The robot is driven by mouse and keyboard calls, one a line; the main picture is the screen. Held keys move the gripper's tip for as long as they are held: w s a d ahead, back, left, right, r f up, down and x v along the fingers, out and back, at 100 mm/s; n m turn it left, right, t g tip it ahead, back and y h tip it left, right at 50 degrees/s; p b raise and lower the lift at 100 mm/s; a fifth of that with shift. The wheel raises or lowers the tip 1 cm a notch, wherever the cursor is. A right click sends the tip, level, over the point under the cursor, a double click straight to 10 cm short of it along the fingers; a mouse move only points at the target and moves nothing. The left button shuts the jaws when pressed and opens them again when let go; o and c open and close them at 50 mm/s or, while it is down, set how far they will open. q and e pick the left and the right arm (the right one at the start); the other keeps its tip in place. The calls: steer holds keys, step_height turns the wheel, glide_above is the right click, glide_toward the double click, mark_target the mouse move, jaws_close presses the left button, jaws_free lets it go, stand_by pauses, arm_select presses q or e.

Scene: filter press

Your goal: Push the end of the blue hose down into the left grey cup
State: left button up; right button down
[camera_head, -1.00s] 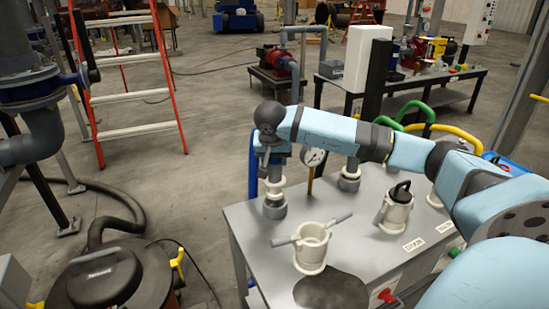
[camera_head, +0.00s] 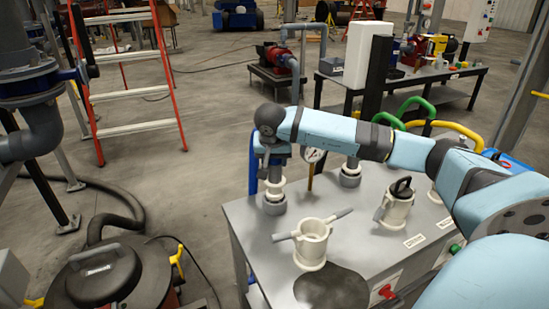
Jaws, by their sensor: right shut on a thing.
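The blue hose (camera_head: 253,165) stands as a narrow vertical strip just left of my right gripper, at the table's back left corner. The left grey cup (camera_head: 275,206) is on the table top below the gripper. A white collared piece (camera_head: 274,186) sits directly over this cup, in line with it. My right gripper (camera_head: 272,167) points down above it, shut, apparently on the hose end. Its fingers are small and dark, and the wrist hides the upper part of the grip. I cannot tell how deep the end sits in the cup. My left gripper is not in view.
A white cup with side handles (camera_head: 313,243) stands in front, by a dark round patch (camera_head: 331,289). A black-handled white cup (camera_head: 396,205) is to the right. Green and yellow hoses (camera_head: 455,129) arch at the back.

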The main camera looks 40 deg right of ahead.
mark_target(275, 168)
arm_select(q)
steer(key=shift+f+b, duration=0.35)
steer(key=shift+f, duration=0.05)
arm_select(e)
steer(key=shift+f, duration=0.7)
arm_select(q)
steer(key=shift+b, duration=0.9)
arm_select(e)
steer(key=shift+f, duration=1.6)
steer(key=c, duration=0.5)
jaws_free()
steer(key=shift+s, duration=0.1)
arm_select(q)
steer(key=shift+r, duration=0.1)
